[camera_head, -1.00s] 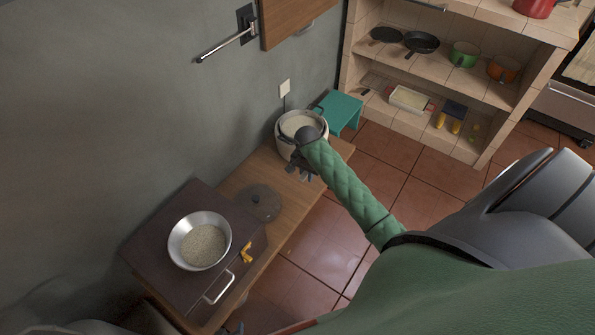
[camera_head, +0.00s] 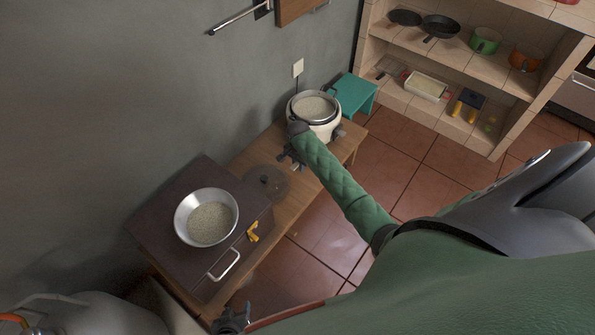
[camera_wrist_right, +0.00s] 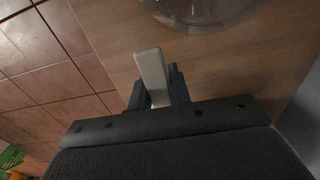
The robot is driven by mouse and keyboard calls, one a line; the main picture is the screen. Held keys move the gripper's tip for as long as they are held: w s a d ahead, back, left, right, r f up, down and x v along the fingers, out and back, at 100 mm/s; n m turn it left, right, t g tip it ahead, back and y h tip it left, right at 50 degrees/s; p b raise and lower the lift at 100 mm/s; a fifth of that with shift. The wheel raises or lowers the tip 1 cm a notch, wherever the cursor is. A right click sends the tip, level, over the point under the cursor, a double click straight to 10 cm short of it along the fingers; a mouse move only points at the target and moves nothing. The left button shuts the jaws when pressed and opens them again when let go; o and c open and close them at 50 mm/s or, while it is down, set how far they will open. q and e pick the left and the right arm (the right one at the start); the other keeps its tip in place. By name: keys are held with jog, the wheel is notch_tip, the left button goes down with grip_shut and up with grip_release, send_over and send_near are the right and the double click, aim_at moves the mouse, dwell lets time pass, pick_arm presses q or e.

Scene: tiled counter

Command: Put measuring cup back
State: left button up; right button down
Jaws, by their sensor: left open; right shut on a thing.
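My right gripper (camera_head: 287,161) is shut on a pale, blunt-ended bar (camera_wrist_right: 153,76), above the wooden bench in front of the rice cooker. The bar may be the measuring cup's handle; no cup bowl shows. A white rice cooker (camera_head: 328,131) stands open on the bench, with pale contents inside. A metal bowl (camera_head: 184,228) of rice grains stands on a dark drawer box (camera_head: 160,232). My left gripper (camera_head: 232,319) is open and empty at the bottom edge, partly cut off, in front of the box.
A glass lid (camera_head: 266,183) lies on the bench between box and cooker; its rim also shows in the right wrist view (camera_wrist_right: 205,12). A yellow item (camera_head: 252,232) is at the box's front edge. A teal stool (camera_head: 355,94) stands behind the bench. Tiled shelves hold pans.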

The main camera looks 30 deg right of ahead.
jog(key=shift+w+a+f, duration=0.15)
jog(key=shift+w+f, duration=0.05)
jog(key=shift+f, duration=0.1)
notch_tip(320, 180, down, 4)
jog(key=shift+r+b, duration=0.15)
jog(key=shift+b, duration=0.15)
jog(key=c, duration=1.3)
grip_release()
notch_tip(320, 180, up, 12)
jog(key=shift+p, duration=0.7)
jog(key=shift+a, duration=0.1)
